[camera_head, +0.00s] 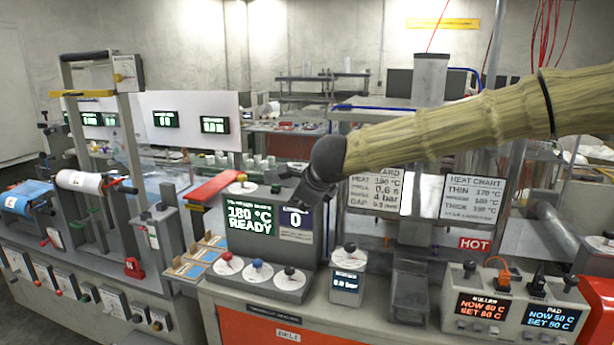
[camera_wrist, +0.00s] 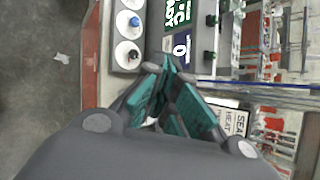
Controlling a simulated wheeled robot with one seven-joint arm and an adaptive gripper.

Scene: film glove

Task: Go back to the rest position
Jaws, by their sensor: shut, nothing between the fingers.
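My arm reaches in from the right in the head view, in a yellowish ribbed sleeve. Its dark end, my gripper (camera_head: 303,197), hangs in front of the sealing machine's display panel (camera_head: 250,218), which reads 180 °C READY and 0. In the wrist view my gripper (camera_wrist: 162,68) shows teal-padded fingers, closed together at the tips and empty. Beyond the fingertips the panel and its knobs (camera_wrist: 130,22) show sideways. From the head view I cannot tell how far the fingertips are from the panel.
Heat chart signs (camera_head: 474,184) and a HOT label (camera_head: 474,244) stand behind my arm. A control box (camera_head: 515,310) with orange and blue displays is at the lower right. A film roll frame (camera_head: 85,182) stands at left.

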